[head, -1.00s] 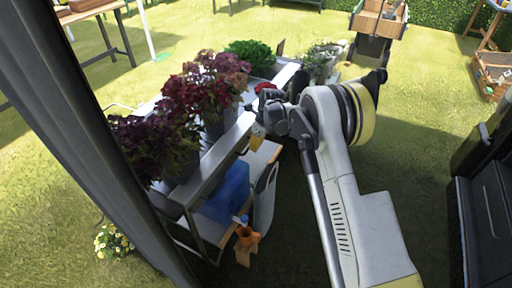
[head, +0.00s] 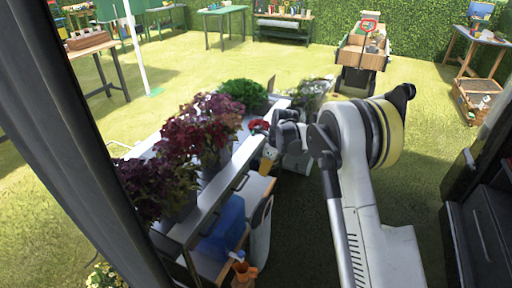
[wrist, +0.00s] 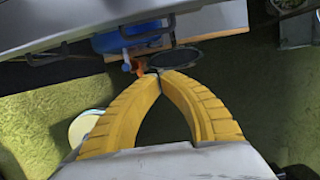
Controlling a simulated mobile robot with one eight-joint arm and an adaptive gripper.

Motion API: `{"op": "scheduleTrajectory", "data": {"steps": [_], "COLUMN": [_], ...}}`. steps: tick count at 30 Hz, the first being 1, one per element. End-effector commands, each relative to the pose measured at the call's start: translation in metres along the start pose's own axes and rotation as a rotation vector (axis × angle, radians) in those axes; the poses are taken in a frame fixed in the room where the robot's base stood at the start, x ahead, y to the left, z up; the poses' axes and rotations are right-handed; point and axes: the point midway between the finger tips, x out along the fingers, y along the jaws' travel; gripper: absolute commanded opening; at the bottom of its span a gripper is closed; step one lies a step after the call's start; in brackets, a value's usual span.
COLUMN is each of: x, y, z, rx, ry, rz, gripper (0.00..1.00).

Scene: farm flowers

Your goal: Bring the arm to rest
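My arm (head: 352,150) is bent in front of a metal cart, with its dark wrist beside the cart's right edge. In the wrist view my gripper (wrist: 162,74) has its two yellow fingers meeting at the tips, with nothing seen between them. In the head view the yellow fingers (head: 268,161) show small and partly hidden, just right of the cart.
The cart (head: 212,192) carries dark red potted plants (head: 203,128) and a green plant (head: 245,93). A blue container (head: 222,228) and an orange object (head: 243,272) are low on it. A cart with boxes (head: 362,45) stands behind. Open grass lies between.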

Motion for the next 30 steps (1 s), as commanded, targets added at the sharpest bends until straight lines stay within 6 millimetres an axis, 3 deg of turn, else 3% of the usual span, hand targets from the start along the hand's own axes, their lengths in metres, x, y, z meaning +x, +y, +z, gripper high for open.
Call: {"op": "scheduleTrajectory", "data": {"steps": [5,8,11,15,21,25,30], "x": [-0.014,-0.046,-0.092,-0.158,-0.229,-0.26,-0.282], "y": [0.003,0.01,0.024,0.054,0.108,0.148,0.201], "z": [-0.001,-0.003,-0.01,-0.027,-0.063,-0.092,-0.134], "rx": [-0.039,-0.142,-0.308,-0.577,-0.959,-1.208,-1.531], "ry": [-0.001,-0.004,0.0,0.021,0.082,0.144,0.25], "rz": [-0.01,-0.037,-0.079,-0.148,-0.24,-0.293,-0.349], "gripper": [0.0,0.0,0.0,0.0,0.0,0.0,0.0]}}
